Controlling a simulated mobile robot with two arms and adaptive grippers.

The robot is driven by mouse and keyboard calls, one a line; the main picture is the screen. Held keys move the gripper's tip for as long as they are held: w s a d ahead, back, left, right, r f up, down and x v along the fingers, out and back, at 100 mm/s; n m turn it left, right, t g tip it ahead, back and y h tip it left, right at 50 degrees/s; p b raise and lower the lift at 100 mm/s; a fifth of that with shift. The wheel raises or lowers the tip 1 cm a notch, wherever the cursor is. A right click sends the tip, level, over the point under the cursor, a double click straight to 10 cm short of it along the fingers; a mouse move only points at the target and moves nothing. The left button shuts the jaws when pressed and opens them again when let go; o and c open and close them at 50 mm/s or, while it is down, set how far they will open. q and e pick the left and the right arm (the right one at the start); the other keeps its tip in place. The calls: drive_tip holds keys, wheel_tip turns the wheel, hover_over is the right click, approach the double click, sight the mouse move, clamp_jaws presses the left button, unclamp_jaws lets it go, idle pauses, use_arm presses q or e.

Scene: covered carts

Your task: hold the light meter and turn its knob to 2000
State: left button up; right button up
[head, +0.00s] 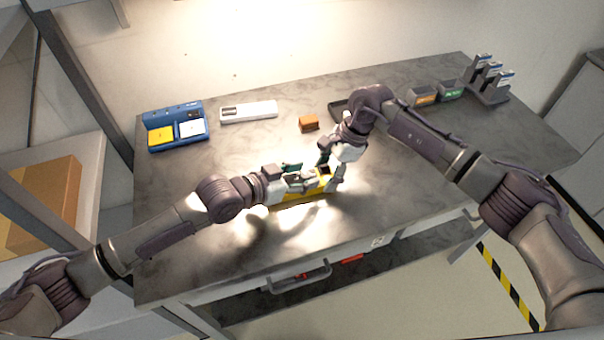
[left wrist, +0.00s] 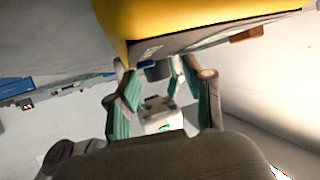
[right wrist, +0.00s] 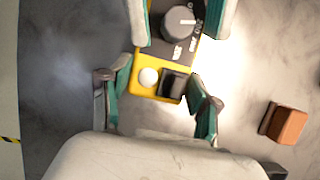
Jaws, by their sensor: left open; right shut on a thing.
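The yellow light meter (head: 295,205) is above the front middle of the table. The right wrist view shows its yellow end (right wrist: 143,90), white dome (right wrist: 149,77), black square window (right wrist: 175,84) and dark knob (right wrist: 178,26). A pale mark on the knob points right; the setting is unreadable. My right gripper (right wrist: 163,85) is shut on the meter's body at the dome end. My left gripper (head: 303,178) is open, its fingers on either side of the knob. In the left wrist view, the knob (left wrist: 157,70) shows between the fingertips, apparently untouched.
An orange-brown block (head: 308,123) lies behind the grippers. A blue tray (head: 176,127) with yellow and white pieces and a white device (head: 248,111) stand at the back left. Small bins (head: 424,97) and a rack (head: 487,88) stand at the back right. The front left tabletop is clear.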

use_arm(q)
clamp_jaws()
drive_tip(key=shift+s+d+r+m+g+h, duration=0.25)
drive_tip(key=shift+d+m+g+h, duration=0.25)
drive_tip(key=shift+m+g, duration=0.15)
drive_tip(key=shift+a, duration=0.1)
drive_tip(key=shift+w+a+f, duration=0.15)
drive_tip(key=shift+a, duration=0.1)
drive_tip(key=shift+c, duration=1)
unclamp_jaws()
drive_tip(key=shift+o, duration=1)
drive_tip(key=shift+w+a, duration=0.1)
drive_tip(key=shift+a, duration=0.05)
